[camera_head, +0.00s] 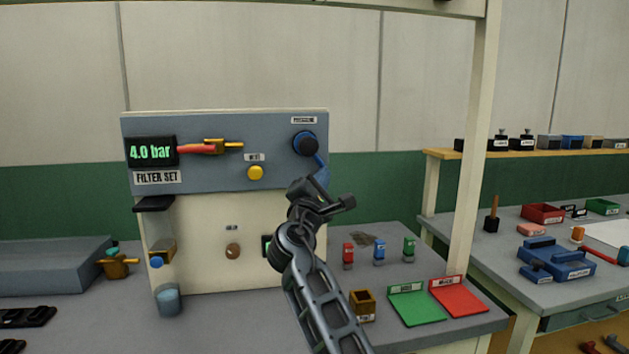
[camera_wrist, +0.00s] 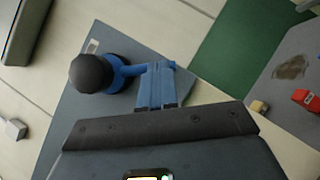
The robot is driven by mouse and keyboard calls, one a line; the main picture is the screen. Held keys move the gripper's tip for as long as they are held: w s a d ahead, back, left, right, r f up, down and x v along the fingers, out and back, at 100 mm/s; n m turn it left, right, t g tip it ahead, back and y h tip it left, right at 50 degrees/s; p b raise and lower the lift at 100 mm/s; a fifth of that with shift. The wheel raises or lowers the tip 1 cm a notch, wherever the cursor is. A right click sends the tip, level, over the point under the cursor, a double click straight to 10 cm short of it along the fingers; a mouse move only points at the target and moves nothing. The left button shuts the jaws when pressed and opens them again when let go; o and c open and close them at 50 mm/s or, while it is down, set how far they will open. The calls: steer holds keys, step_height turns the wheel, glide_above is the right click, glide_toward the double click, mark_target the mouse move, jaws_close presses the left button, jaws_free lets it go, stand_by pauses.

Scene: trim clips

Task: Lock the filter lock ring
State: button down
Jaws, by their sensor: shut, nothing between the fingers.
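The grey and cream FILTER SET panel (camera_head: 225,180) stands on the bench. At its upper right is a black knob with a blue collar (camera_head: 304,144) and a blue arm running down to the right; the knob shows in the wrist view (camera_wrist: 92,73). My gripper (camera_head: 321,178) is shut and empty beside this blue arm; in the wrist view its tips (camera_wrist: 155,72) are right by the arm, and I cannot tell whether they touch. At lower left, a brass-coloured ring part (camera_head: 161,250) and a blue knob (camera_head: 156,262) sit below a black bracket (camera_head: 154,203). No part's label there is readable as the lock ring.
The display (camera_head: 150,152) reads 4.0 bar. A red-and-brass valve (camera_head: 205,148) and a yellow button (camera_head: 256,172) are on the panel. A clear cup (camera_head: 168,299) stands below the bracket. Green (camera_head: 415,304) and red (camera_head: 459,296) trays lie right. A frame post (camera_head: 473,150) stands behind them.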

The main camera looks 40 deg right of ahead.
steer(key=n+t, duration=0.1)
steer(key=d+n+t, duration=0.1)
steer(key=n, duration=0.1)
steer(key=shift+s+d+r, duration=0.1)
steer(key=shift+s+r, duration=0.3)
steer(key=b+v, duration=0.1)
steer(key=v, duration=0.6)
steer(key=shift+s+a+f+b, duration=0.15)
steer(key=shift+a+f+b, duration=0.1)
steer(key=shift+a+b, duration=0.05)
